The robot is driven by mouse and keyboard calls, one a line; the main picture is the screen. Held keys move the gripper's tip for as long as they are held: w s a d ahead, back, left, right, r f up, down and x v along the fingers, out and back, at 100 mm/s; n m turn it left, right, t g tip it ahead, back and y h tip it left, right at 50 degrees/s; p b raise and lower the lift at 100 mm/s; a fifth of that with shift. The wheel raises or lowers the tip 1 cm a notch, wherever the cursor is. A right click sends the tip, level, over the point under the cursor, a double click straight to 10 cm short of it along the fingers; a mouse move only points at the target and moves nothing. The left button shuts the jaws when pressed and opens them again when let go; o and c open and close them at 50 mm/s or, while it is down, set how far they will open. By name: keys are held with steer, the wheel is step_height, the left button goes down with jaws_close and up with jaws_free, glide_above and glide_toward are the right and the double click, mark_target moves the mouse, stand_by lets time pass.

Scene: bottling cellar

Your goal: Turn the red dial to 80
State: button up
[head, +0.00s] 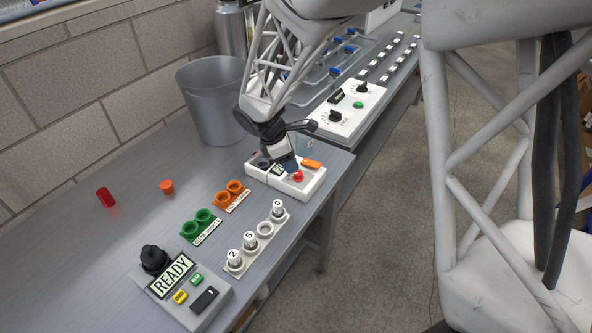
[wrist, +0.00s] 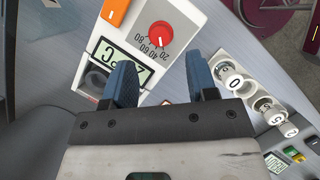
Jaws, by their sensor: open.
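The red dial (head: 298,176) sits on a white control box (head: 308,188) at the table's right edge. In the wrist view the dial (wrist: 160,33) is fully visible, with printed numbers 20, 40, 60 and 80 beside it. I cannot tell for sure which number it points to. A digit display (wrist: 112,55) on the box is partly hidden by my left finger. My gripper (wrist: 160,76) is open and empty, its blue fingertips short of the dial in that view. In the head view my gripper (head: 284,164) hangs over the box, just left of the dial.
An orange switch (head: 312,164) is on the same box behind the dial. White numbered knobs (head: 250,241) stand in a rack in front. A metal bucket (head: 207,100) stands at the back left. Another panel with black knobs (head: 345,112) lies behind. The table's left part is mostly clear.

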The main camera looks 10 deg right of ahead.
mark_target(298, 173)
steer(key=shift+x, duration=2.8)
steer(key=c, duration=0.9)
